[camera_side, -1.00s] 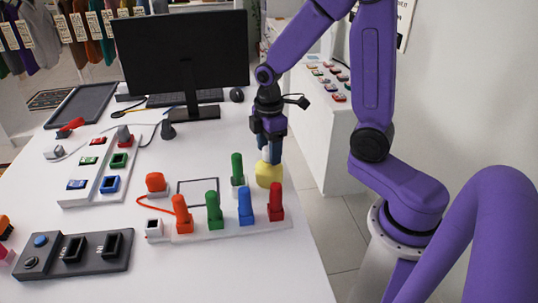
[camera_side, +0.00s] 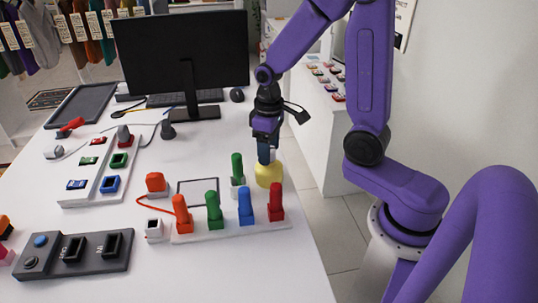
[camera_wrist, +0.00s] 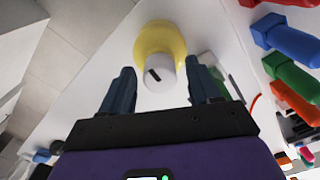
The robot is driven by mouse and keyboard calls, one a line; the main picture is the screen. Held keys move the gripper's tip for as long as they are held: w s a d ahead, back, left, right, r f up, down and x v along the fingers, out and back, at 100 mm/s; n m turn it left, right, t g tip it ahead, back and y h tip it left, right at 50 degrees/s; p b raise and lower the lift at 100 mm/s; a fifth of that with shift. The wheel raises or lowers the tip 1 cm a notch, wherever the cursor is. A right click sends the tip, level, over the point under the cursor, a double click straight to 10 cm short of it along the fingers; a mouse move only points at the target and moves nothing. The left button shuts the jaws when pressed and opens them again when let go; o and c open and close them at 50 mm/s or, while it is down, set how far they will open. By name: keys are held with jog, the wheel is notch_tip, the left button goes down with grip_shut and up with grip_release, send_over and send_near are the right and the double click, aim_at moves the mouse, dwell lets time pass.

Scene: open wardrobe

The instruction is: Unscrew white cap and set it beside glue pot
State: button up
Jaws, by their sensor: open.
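The yellow glue pot (camera_side: 268,175) stands upright on the white table, near its right edge. In the wrist view the yellow pot (camera_wrist: 158,36) shows behind the white cap (camera_wrist: 160,72), which has a dark mark on its top and sits on the pot. My gripper (camera_side: 267,156) points down over the pot. In the wrist view its dark fingers (camera_wrist: 163,80) are open, one on each side of the cap, with visible gaps. In the side view the fingers mostly hide the cap.
A green peg (camera_side: 237,168) in a white holder stands just left of the pot. A white rack (camera_side: 232,229) with orange, green, blue and red pegs lies in front. A monitor (camera_side: 182,55) stands behind. Free table lies left of my gripper.

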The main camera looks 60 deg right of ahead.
jog(key=c, duration=1.1)
jog(key=n, duration=0.8)
jog(key=shift+n, duration=0.4)
jog(key=n, duration=0.4)
jog(key=shift+n, duration=0.3)
jog(key=n, duration=0.3)
jog(key=shift+n, duration=0.4)
jog(key=o, duration=1.1)
jog(key=shift+o, duration=0.4)
